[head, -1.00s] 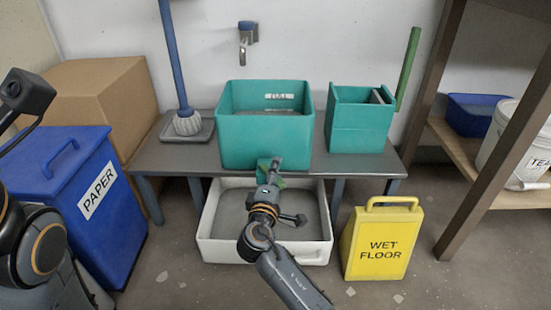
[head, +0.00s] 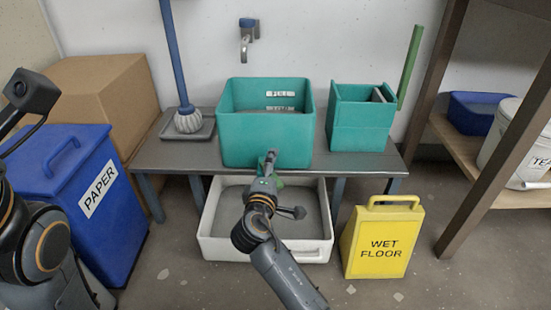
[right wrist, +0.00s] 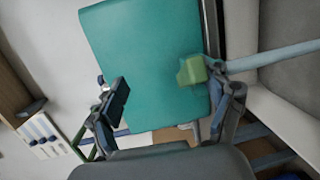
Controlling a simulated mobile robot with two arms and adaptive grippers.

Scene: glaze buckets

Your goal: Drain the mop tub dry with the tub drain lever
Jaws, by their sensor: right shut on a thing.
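The teal mop tub (head: 266,141) stands on the bench, with a white label on its inner back wall and grey water inside. It also fills the middle of the right wrist view (right wrist: 145,65). The green handle of the tub drain lever (right wrist: 191,71) shows in front of the tub, by one fingertip; in the head view only a bit of green (head: 280,182) shows beside my gripper. My right gripper (head: 268,164) is at the tub's lower front, shut on the lever, and hides most of it. My left arm shows at the left edge; its gripper fingers are out of view.
A white basin (head: 211,236) with grey water sits under the bench (head: 170,155). A teal wringer box (head: 360,127) and a mop (head: 187,119) flank the tub. A yellow wet-floor sign (head: 382,242) stands right of the basin, a blue paper bin (head: 105,235) left.

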